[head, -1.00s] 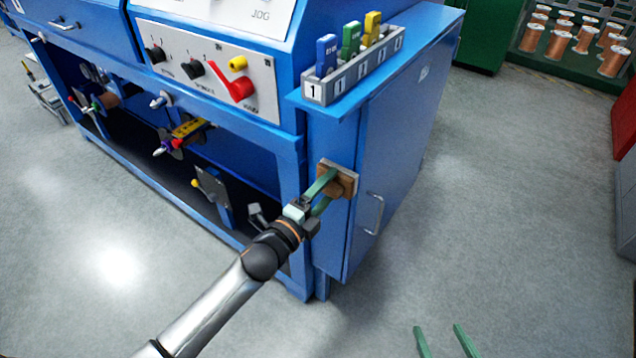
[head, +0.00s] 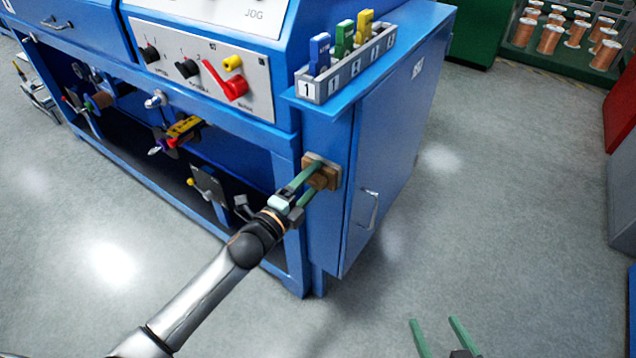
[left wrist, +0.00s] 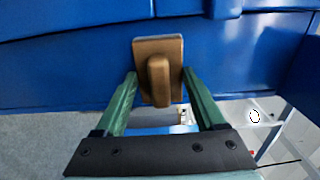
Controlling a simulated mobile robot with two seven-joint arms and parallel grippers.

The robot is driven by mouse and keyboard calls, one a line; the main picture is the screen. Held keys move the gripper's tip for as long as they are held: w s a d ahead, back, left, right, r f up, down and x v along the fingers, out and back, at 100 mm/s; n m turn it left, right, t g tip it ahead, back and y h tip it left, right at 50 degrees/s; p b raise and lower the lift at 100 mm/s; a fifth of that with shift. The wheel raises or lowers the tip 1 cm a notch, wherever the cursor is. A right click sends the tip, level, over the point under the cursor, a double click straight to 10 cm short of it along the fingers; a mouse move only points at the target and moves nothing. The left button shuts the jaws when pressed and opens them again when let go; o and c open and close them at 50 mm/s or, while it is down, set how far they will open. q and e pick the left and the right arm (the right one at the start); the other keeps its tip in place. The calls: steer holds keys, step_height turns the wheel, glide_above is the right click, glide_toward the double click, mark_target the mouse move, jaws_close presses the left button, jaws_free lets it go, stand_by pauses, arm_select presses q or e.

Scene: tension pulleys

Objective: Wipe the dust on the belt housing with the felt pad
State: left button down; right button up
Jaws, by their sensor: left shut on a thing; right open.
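The felt pad (head: 326,176) is a brown block with a pale grey layer on its far side. My left gripper (head: 308,181) is shut on its brown grip, and the pad is at the front corner post of the blue machine housing (head: 325,235). In the left wrist view the brown pad (left wrist: 158,68) sits between the green fingers (left wrist: 160,88), against or very close to the blue surface; I cannot tell if it touches. No dust is clearly visible. My right gripper (head: 433,332) is open and empty over the floor at the bottom.
A grey rack (head: 350,72) with blue, green and yellow tags stands on the ledge above the pad. A door handle (head: 366,210) juts out to the right. A red lever (head: 225,82) is on the front panel.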

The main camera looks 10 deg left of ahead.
arm_select(q)
steer(key=shift+w+a+r, duration=0.15)
steer(key=shift+a+r, duration=0.1)
steer(key=p+v, duration=0.1)
steer(key=v, duration=0.3)
steer(key=shift+s+f+p, duration=0.15)
steer(key=shift+s+p, duration=0.25)
steer(key=shift+s+a, duration=0.15)
steer(key=shift+s, duration=0.35)
arm_select(e)
steer(key=shift+w+r, duration=0.1)
steer(key=shift+r, duration=0.85)
arm_select(q)
steer(key=shift+s+f, duration=0.1)
steer(key=shift+p+v, duration=0.4)
steer(key=shift+v, duration=1.05)
arm_select(e)
steer(key=shift+r, duration=0.35)
steer(key=shift+f, duration=0.1)
arm_select(q)
steer(key=w+d+f+b, duration=0.2)
steer(key=w+f+b, duration=0.2)
steer(key=w+b, duration=0.2)
steer(key=shift+w+f+b, duration=0.2)
steer(key=shift+f+b, duration=0.1)
steer(key=shift+b, duration=0.15)
arm_select(e)
step_height(320, 180, down, 11)
steer(key=s+g, duration=0.2)
steer(key=shift+s, duration=0.2)
